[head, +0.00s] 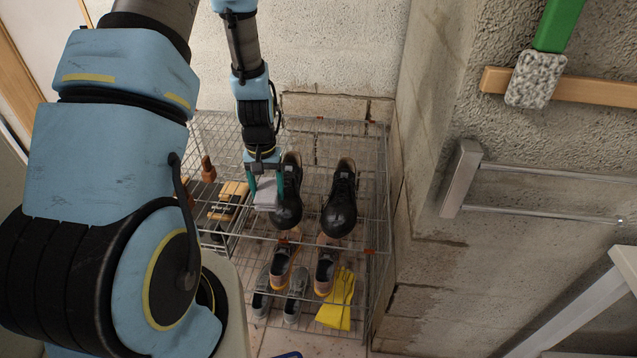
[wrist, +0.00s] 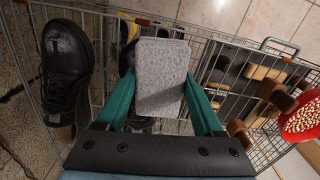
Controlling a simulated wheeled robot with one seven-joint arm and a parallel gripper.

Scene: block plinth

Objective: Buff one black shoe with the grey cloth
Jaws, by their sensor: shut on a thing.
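The grey cloth (head: 265,194) is a folded pad held between the teal fingers of my gripper (head: 266,186), which is shut on it. It also shows in the wrist view (wrist: 160,78) between both fingers. A pair of black shoes stands on the top of a wire rack. The left black shoe (head: 287,209) is right beside the cloth and partly behind my gripper. I cannot tell whether the cloth touches it. The right black shoe (head: 340,211) stands clear, farther right. In the wrist view one black shoe (wrist: 67,60) lies left of my gripper; the other is mostly hidden.
The wire rack (head: 375,215) has brushes (head: 234,190) in its left part. Lower down are brown-and-dark shoes (head: 282,264), grey shoes (head: 296,292) and a yellow item (head: 338,300). A rough wall with a metal rail (head: 545,173) stands right. A red bowl (wrist: 303,120) shows in the wrist view.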

